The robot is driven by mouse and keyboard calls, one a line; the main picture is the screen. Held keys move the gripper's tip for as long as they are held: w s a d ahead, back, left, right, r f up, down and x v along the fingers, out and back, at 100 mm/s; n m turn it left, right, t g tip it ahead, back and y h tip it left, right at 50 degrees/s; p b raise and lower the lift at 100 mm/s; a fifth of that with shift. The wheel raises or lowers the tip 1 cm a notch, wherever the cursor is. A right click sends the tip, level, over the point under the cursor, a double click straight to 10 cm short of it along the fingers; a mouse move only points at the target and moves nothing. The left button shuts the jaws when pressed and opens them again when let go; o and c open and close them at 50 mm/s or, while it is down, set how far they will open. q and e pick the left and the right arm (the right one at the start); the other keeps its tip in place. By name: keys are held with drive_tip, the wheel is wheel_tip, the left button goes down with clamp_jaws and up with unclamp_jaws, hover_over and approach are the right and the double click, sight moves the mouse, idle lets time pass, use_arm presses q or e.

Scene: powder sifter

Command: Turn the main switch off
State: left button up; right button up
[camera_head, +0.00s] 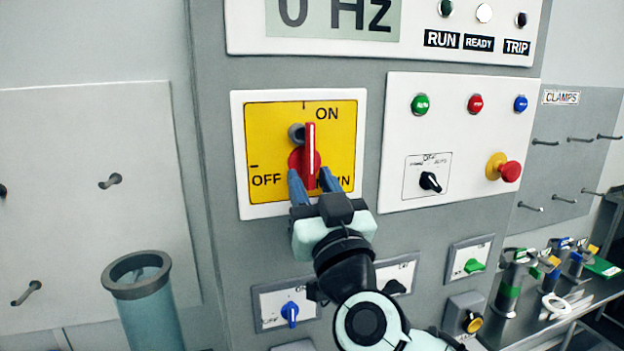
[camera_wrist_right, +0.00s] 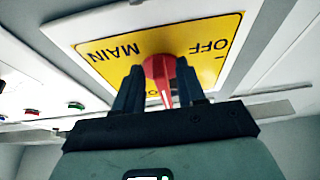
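The main switch is a yellow plate (camera_head: 262,125) marked ON, OFF and MAIN, in a white frame on the grey cabinet. Its red handle (camera_head: 310,148) stands upright, with its upper end just below ON. My right gripper (camera_head: 312,180) reaches up from below, its blue fingers apart at the lower part of the plate. In the right wrist view, the red handle (camera_wrist_right: 160,70) lies between the two dark fingers, which are spread on either side of it; contact cannot be told. The fingers partly cover the MAIN label in the head view. My left gripper is not in view.
A display (camera_head: 335,18) above reads 0 Hz. To the right is a white button panel (camera_head: 455,140) with a red emergency knob (camera_head: 508,171). Small switches, including a blue one (camera_head: 290,312), sit below. A clear tube (camera_head: 145,300) stands lower left.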

clamp_jaws()
